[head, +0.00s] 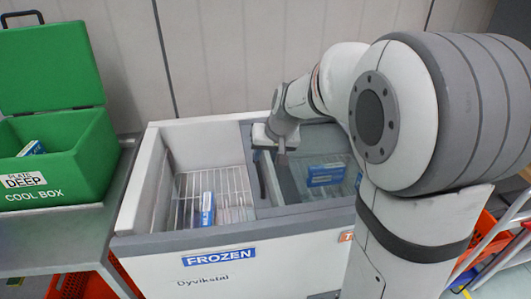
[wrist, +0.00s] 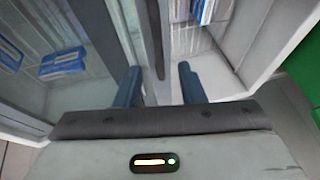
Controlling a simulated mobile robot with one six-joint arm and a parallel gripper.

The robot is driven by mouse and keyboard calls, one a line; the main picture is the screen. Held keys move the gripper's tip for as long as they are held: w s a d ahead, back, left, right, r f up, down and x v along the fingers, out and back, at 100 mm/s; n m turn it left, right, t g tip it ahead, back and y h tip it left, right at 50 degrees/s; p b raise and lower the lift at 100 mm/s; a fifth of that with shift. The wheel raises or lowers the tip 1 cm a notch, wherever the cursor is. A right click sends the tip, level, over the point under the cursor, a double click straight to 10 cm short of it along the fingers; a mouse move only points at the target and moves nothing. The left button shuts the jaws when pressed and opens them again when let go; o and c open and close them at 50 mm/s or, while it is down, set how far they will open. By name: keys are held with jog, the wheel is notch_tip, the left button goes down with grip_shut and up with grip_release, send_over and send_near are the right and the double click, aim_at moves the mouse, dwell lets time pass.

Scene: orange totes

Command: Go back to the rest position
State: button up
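My gripper (wrist: 158,88) shows in the wrist view with its two dark blue fingers wide apart and nothing between them. In the head view my gripper (head: 268,150) is above the middle of the freezer (head: 190,240), near the divider between its open left side and the glass-covered right side. My arm reaches in from the right of the head view.
In the freezer's left side a blue and white box (head: 207,208) stands in a wire basket (head: 235,180). Another blue box (head: 326,175) shows at the right side. A green cool box (head: 85,150) with its lid up stands on a metal table (head: 60,240) at left.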

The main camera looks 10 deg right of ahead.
jog(key=s+d+r+g+h+p, duration=0.1)
jog(key=s+r+p, duration=0.1)
jog(key=s, duration=1)
jog(key=s+d+r+g+h+p, duration=0.1)
jog(key=s+d+r+p, duration=0.1)
jog(key=s, duration=0.9)
jog(key=shift+s+r+n+p, duration=0.25)
jog(key=shift+s+n+p, duration=0.05)
jog(key=shift+s, duration=0.1)
jog(key=shift+a, duration=0.1)
